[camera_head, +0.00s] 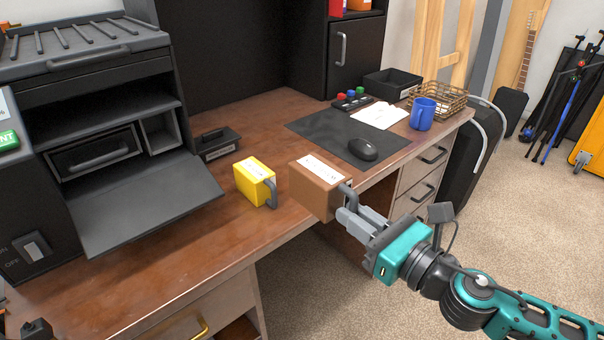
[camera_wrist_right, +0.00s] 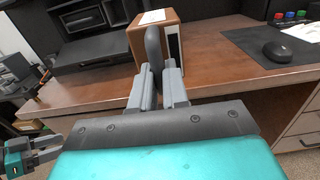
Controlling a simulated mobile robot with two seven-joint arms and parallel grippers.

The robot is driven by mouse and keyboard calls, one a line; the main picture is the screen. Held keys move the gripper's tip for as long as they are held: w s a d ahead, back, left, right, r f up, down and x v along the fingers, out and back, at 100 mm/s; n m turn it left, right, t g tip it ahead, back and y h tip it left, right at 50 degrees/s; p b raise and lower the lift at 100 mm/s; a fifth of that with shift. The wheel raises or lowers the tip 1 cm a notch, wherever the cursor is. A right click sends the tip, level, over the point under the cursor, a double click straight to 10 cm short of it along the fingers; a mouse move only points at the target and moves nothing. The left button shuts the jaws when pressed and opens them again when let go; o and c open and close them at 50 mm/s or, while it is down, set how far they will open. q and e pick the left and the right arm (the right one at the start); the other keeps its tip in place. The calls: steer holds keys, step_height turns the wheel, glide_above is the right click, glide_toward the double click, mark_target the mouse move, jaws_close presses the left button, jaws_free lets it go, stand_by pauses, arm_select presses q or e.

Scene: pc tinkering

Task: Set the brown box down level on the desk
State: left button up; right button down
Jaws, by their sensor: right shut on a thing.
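The brown box (camera_head: 315,190) has a white label on top and a grey handle on its side facing me. It is at the desk's front edge, right of the yellow box, and looks slightly tilted. I cannot tell whether its underside touches the desk (camera_head: 150,270). My right gripper (camera_head: 354,217) is shut on the box's handle. In the right wrist view the box (camera_wrist_right: 175,40) stands beyond the fingers, with the handle between them. My left gripper (camera_wrist_right: 48,148) shows small at the left of that view, away from the box; its opening is unclear.
A yellow box (camera_head: 254,182) with a grey handle stands just left of the brown box. A black mat (camera_head: 330,128) with a mouse (camera_head: 363,149) lies behind and right. A black cabinet with an open flap (camera_head: 145,205) is at left. Bare desk lies in front of the yellow box.

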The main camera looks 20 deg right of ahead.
arm_select(q)
steer(key=shift+d, duration=0.15)
arm_select(e)
steer(key=shift+r, duration=0.1)
arm_select(q)
steer(key=f+b, duration=0.6)
steer(key=shift+w+d+b, duration=0.1)
steer(key=shift+d+b, duration=0.15)
steer(key=shift+b, duration=0.15)
arm_select(e)
steer(key=w+d, duration=0.3)
steer(key=d, duration=0.4)
steer(key=w+d, duration=0.3)
steer(key=d, duration=0.3)
steer(key=shift+w+d, duration=0.35)
